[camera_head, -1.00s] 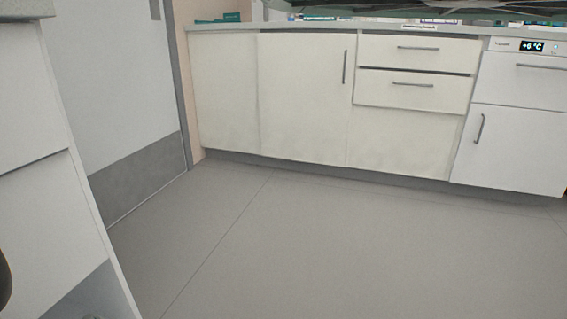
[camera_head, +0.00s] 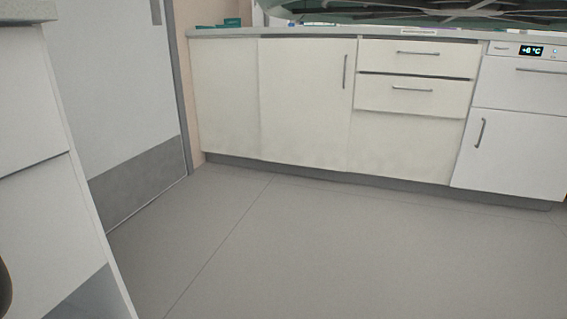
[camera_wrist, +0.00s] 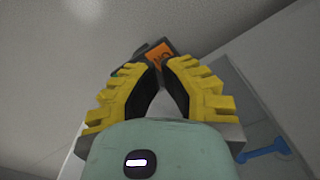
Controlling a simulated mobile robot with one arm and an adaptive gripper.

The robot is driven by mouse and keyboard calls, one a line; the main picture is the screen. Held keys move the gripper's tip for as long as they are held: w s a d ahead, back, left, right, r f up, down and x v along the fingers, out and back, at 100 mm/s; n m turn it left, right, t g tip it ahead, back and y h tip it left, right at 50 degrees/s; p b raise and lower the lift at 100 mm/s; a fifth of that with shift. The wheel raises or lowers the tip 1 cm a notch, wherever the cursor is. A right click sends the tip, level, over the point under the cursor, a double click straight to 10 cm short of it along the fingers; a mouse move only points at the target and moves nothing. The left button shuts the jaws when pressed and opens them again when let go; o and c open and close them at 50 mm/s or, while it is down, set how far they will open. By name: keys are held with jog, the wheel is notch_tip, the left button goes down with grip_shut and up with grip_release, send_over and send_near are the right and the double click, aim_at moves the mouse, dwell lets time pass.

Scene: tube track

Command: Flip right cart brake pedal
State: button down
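No cart and no brake pedal can be made out in the head view. My gripper (camera_wrist: 159,72) shows in the wrist view, with yellow ribbed fingers and black inner pads. The fingers slant inward and their tips come together, with no clear gap there. A dark grey piece with an orange patch (camera_wrist: 157,53) shows at or just past the tips. I cannot tell whether it is part of my gripper or a separate thing. My gripper is not in the head view.
Cream cabinets (camera_head: 305,100) and a white unit with a "+6 °C" display (camera_head: 531,50) line the back. A grey door (camera_head: 115,90) and a white cabinet (camera_head: 45,190) stand left. The grey floor (camera_head: 330,250) is clear. A blue handle-like part (camera_wrist: 265,153) shows in the wrist view.

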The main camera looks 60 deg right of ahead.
jog(key=shift+d+f+b, duration=0.1)
jog(key=shift+f+b, duration=0.8)
jog(key=shift+f, duration=0.8)
dwell(0.6)
jog(key=shift+r, duration=0.1)
notch_tip(320, 180, up, 7)
jog(key=p, duration=0.7)
